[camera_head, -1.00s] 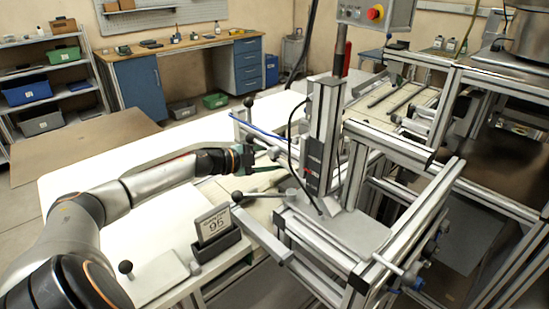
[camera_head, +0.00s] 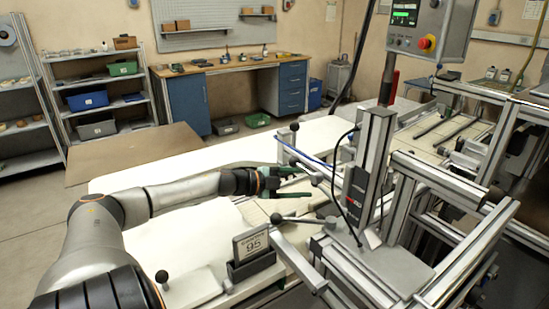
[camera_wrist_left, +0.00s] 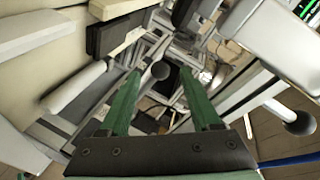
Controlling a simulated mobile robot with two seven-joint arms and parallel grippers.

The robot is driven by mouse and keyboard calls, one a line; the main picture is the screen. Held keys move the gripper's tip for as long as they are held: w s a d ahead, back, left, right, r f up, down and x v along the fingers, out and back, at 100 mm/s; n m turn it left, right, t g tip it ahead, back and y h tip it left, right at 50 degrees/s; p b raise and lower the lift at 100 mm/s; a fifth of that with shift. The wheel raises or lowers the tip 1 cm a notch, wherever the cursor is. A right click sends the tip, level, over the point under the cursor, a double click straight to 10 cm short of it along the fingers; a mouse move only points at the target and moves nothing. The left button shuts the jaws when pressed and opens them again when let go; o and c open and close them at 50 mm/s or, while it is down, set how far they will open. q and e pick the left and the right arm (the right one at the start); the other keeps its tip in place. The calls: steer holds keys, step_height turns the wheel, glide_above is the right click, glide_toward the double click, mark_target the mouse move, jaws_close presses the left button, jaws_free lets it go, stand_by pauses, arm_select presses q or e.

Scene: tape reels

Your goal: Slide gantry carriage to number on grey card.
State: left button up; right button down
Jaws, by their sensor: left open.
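The grey card (camera_head: 251,242) stands in a black holder and reads 95, with smaller print above that I cannot read. The gantry has an upright metal profile (camera_head: 377,150) with a dark module bearing a red label (camera_head: 356,187); I cannot tell exactly which part is the carriage. A lever with a black ball knob (camera_head: 276,218) sticks out to the left at its base. My left gripper (camera_head: 311,183) is open and empty, above and just right of this knob, apart from it. In the left wrist view, a dark ball knob (camera_wrist_left: 160,70) appears between its green fingers. My right gripper is not in view.
Another ball-ended lever (camera_head: 294,127) rises behind my left gripper, near a blue hose (camera_head: 308,155). A plate with a knob (camera_head: 162,277) lies at front left. Aluminium framing (camera_head: 460,215) fills the right. The white tabletop (camera_head: 130,185) is clear at left.

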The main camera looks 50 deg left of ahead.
arm_select(q)
steer(key=p+v, duration=0.3)
steer(key=v, duration=0.5)
steer(key=shift+p, duration=0.4)
steer(key=shift+s+r, duration=0.1)
steer(key=shift+s, duration=0.05)
stand_by(0.3)
